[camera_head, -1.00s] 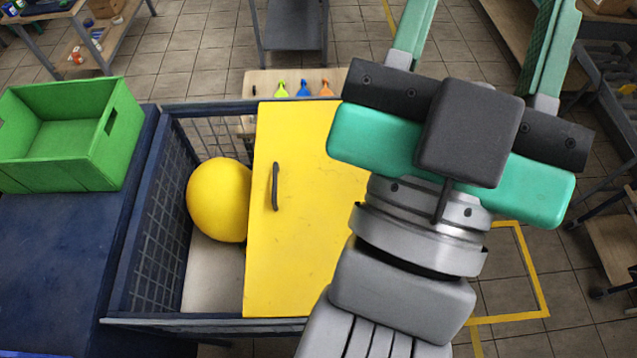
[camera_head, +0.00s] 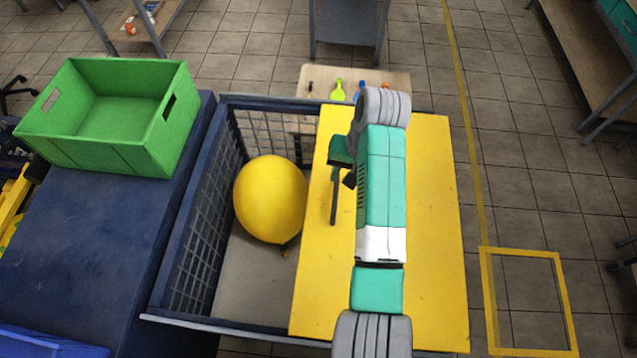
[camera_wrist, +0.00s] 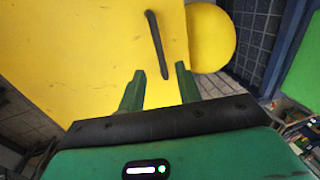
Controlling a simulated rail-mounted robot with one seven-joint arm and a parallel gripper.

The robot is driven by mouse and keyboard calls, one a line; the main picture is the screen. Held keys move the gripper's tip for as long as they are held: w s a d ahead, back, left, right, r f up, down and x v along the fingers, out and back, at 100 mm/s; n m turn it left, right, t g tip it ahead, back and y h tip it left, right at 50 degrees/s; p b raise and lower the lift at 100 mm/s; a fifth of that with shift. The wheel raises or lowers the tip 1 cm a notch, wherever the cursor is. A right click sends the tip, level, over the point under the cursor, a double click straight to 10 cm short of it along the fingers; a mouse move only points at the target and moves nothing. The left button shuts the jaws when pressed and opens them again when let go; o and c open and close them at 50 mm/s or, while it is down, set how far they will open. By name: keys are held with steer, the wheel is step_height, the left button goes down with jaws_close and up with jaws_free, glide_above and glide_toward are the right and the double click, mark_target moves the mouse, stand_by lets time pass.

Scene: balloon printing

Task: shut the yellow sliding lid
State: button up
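The yellow sliding lid (camera_head: 430,215) covers the right part of the blue mesh-sided bin (camera_head: 178,250) and leaves its left part open. Its dark bar handle (camera_head: 333,208) is near the lid's left edge; my gripper and arm hide part of it in the head view. The handle also shows in the wrist view (camera_wrist: 156,42). My gripper (camera_wrist: 160,70) is open over the lid. In the wrist view its fingertips appear on either side of the handle's near end; I cannot tell whether they touch it. The gripper is mostly hidden behind my arm in the head view.
A yellow balloon (camera_head: 270,198) lies in the bin's open left part. A green crate (camera_head: 120,150) stands on the blue surface (camera_head: 90,235) at left.

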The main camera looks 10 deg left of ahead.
mark_target(336, 194)
steer(key=f, duration=0.2)
steer(key=a+f, duration=0.1)
steer(key=f, duration=0.2)
steer(key=f+p, duration=0.1)
steer(key=f, duration=0.1)
steer(key=shift+a+f, duration=0.15)
steer(key=shift+f, duration=0.2)
steer(key=shift+c, duration=0.4)
jaws_close()
